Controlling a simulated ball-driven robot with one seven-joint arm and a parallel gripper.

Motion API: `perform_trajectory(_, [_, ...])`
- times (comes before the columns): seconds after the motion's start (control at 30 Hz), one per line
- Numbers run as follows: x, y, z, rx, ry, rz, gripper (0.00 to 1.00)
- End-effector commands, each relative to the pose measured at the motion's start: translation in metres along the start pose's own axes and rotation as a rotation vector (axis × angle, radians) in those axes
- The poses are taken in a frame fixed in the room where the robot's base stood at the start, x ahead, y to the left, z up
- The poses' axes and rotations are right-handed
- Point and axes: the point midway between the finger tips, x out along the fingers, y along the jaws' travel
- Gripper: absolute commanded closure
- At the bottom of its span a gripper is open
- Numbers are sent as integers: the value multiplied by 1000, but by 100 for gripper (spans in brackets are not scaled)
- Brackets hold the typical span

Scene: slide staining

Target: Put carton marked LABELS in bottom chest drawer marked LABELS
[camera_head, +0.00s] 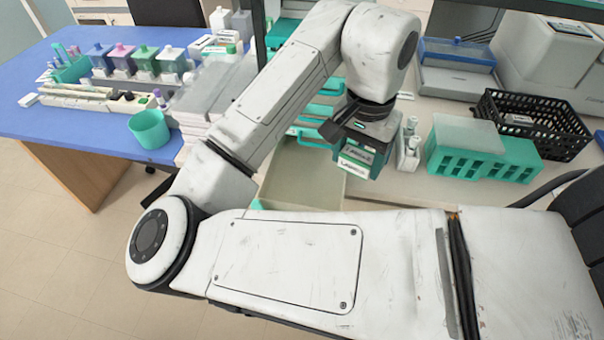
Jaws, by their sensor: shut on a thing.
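My gripper (364,122) points down at the upper middle, its dark jaws shut on a small grey-green carton (361,157). The carton carries white labels with dark print; the print is too small to read surely. The jaw tips are partly hidden. An open drawer (302,178) with a pale, empty-looking interior sticks out below and left of the carton. My arm covers part of it, and any mark on its front is hidden. Behind it stands the chest (318,113) with green drawer fronts. The carton appears above the drawer's right side; its height is unclear.
White stacks (212,100) stand left of the chest. Small white bottles (408,148), a green rack (482,155) and a black basket (535,122) stand to the right. A green cup (149,129) sits on the blue bench (60,125) at left.

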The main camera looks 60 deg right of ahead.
Motion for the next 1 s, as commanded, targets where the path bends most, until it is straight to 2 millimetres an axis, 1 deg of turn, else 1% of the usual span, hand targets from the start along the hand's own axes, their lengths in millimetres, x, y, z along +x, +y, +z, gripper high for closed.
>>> perform_trajectory(0.03, [6, -12, 2, -9, 0, 3, 62])
perform_trajectory(0.2, [23, -49, 8, -8, 0, 4, 62])
perform_trajectory(0.3, [43, -63, 10, -4, 1, 6, 62])
perform_trajectory(0.4, [58, -76, 12, -4, 2, 4, 62])
perform_trajectory(0.5, [67, -85, 13, -2, 1, 2, 62])
perform_trajectory(0.67, [74, -92, 14, 0, 1, 0, 62])
perform_trajectory(0.77, [81, -96, 15, -1, 1, 2, 62])
perform_trajectory(0.8, [86, -99, 16, -3, 0, 3, 62])
perform_trajectory(0.9, [101, -98, 15, -1, 1, 3, 62])
perform_trajectory(1.0, [111, -98, 16, -1, 0, 1, 62])
